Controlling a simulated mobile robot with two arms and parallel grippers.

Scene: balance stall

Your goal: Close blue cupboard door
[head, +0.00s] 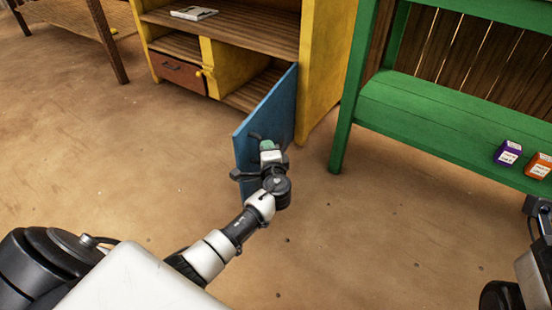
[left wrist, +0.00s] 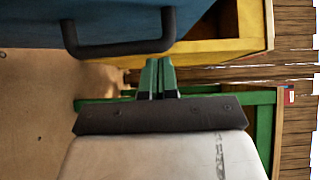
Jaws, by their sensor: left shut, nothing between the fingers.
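The blue cupboard door (head: 268,112) stands open, swung out from the yellow cupboard (head: 318,65). It also shows in the left wrist view (left wrist: 130,18), with its dark bar handle (left wrist: 118,48). My left gripper (head: 266,146) is in front of the door's near part, by the handle. In the left wrist view its green fingers (left wrist: 158,68) are together and empty, with their tips just beside the handle. I cannot tell whether they touch it. My right arm shows only in part at the right edge of the head view, and its gripper is out of sight.
A green stall bench (head: 430,115) stands right of the cupboard, with a purple box (head: 507,152) and an orange box (head: 539,166) on it. The cupboard holds a drawer (head: 179,73) and a white item (head: 194,13). The brown floor around the door is clear.

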